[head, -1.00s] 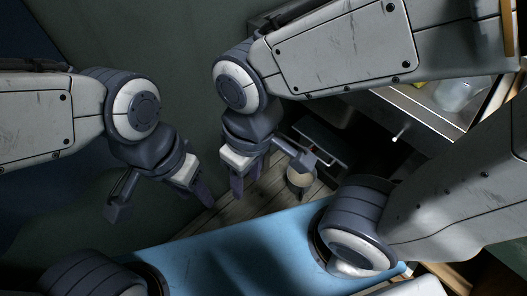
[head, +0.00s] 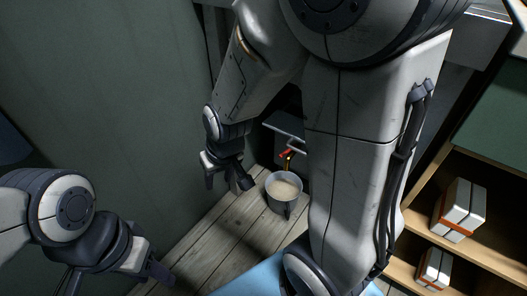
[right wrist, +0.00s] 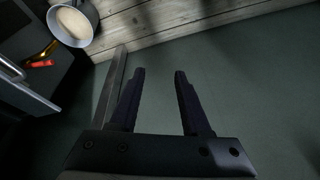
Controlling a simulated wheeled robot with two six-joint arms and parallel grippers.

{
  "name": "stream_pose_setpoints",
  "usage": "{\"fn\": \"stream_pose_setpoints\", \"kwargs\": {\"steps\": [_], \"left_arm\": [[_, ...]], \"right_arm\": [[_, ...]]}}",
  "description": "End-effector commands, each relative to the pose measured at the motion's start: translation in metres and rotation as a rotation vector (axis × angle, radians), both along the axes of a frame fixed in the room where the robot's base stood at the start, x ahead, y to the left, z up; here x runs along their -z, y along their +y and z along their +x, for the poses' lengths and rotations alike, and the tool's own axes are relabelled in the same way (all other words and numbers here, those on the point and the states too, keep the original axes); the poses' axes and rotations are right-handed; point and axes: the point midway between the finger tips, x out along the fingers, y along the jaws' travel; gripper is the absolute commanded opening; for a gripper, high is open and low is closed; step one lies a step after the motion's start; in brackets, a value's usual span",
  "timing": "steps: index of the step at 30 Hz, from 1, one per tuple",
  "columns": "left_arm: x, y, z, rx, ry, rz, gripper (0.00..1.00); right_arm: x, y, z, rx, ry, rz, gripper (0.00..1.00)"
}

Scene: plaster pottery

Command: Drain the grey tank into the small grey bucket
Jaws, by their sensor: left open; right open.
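The small grey bucket (head: 273,201) stands upright on the wooden boards and holds pale beige liquid. It also shows at the top left of the right wrist view (right wrist: 91,13). A brass tap with a red handle (head: 286,154) sits just behind the bucket; the handle shows in the right wrist view (right wrist: 42,64). The dark grey body beside the tap (right wrist: 38,88) may be the tank, mostly hidden by my right arm. I cannot tell whether liquid runs. My right gripper (head: 227,181) is open and empty, left of the bucket. My left gripper (head: 118,279) is open at lower left, away from it.
A green-grey wall (head: 95,85) rises on the left, close to my right gripper. Wooden boards (head: 228,232) lie bare in front of the bucket. Wooden shelves with white boxes (head: 459,211) stand on the right. A metal bar (right wrist: 12,68) sticks out near the tap.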

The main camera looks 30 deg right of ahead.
Motion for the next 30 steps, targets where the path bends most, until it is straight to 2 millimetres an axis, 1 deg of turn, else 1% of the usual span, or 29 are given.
{"fn": "stream_pose_setpoints", "kwargs": {"steps": [1, 2, 3, 5, 6, 9, 11, 12, 14, 15, 17, 18, 20, 21, 24, 27, 30], "left_arm": [[0.029, 0.0, 0.0, 0.0, 0.0, 0.0, 0.47], [0.036, 0.0, 0.0, 0.0, -0.001, -0.001, 0.47], [0.046, 0.0, 0.0, 0.0, 0.0, 0.0, 0.47], [0.051, 0.0, 0.0, 0.0, 0.0, 0.0, 0.47], [0.052, 0.0, 0.0, 0.0, 0.0, 0.0, 0.47], [0.053, 0.0, 0.0, 0.0, -0.001, -0.001, 0.47], [0.053, 0.0, 0.0, 0.0, -0.001, -0.001, 0.47], [0.053, 0.0, 0.0, 0.0, -0.001, -0.001, 0.47], [0.052, 0.0, 0.0, 0.0, -0.001, -0.001, 0.47], [0.052, 0.0, 0.0, 0.0, -0.001, -0.001, 0.47], [0.052, 0.0, 0.0, 0.0, -0.001, -0.001, 0.47], [0.052, 0.0, 0.0, 0.0, -0.001, -0.001, 0.47], [0.052, 0.0, 0.0, 0.0, -0.001, -0.001, 0.47], [0.052, 0.0, 0.0, 0.0, -0.001, -0.001, 0.47], [0.052, 0.0, 0.0, 0.0, -0.001, -0.001, 0.47], [0.052, 0.0, 0.0, 0.0, 0.0, 0.0, 0.47], [0.053, 0.0, 0.0, 0.0, 0.0, 0.0, 0.47]], "right_arm": [[0.036, -0.006, 0.017, 0.063, -0.027, 0.016, 0.47], [0.047, -0.009, 0.03, 0.107, -0.054, 0.027, 0.47], [0.063, -0.014, 0.049, 0.174, -0.096, 0.044, 0.47], [0.075, -0.021, 0.079, 0.273, -0.165, 0.061, 0.47], [0.081, -0.024, 0.097, 0.336, -0.212, 0.072, 0.47], [0.098, -0.038, 0.14, 0.508, -0.334, 0.08, 0.47], [0.108, -0.051, 0.161, 0.624, -0.411, 0.065, 0.47], [0.116, -0.062, 0.173, 0.703, -0.468, 0.044, 0.47], [0.129, -0.081, 0.186, 0.827, -0.557, -0.004, 0.47], [0.138, -0.095, 0.19, 0.909, -0.62, -0.051, 0.47], [0.151, -0.116, 0.189, 1.024, -0.715, -0.138, 0.47], [0.157, -0.129, 0.184, 1.09, -0.775, -0.204, 0.47], [0.166, -0.146, 0.17, 1.173, -0.861, -0.313, 0.47], [0.17, -0.155, 0.159, 1.218, -0.915, -0.388, 0.47], [0.174, -0.17, 0.13, 1.291, -1.026, -0.565, 0.47], [0.174, -0.174, 0.107, 1.323, -1.101, -0.694, 0.47], [0.173, -0.177, 0.095, 1.336, -1.138, -0.766, 0.47]]}}
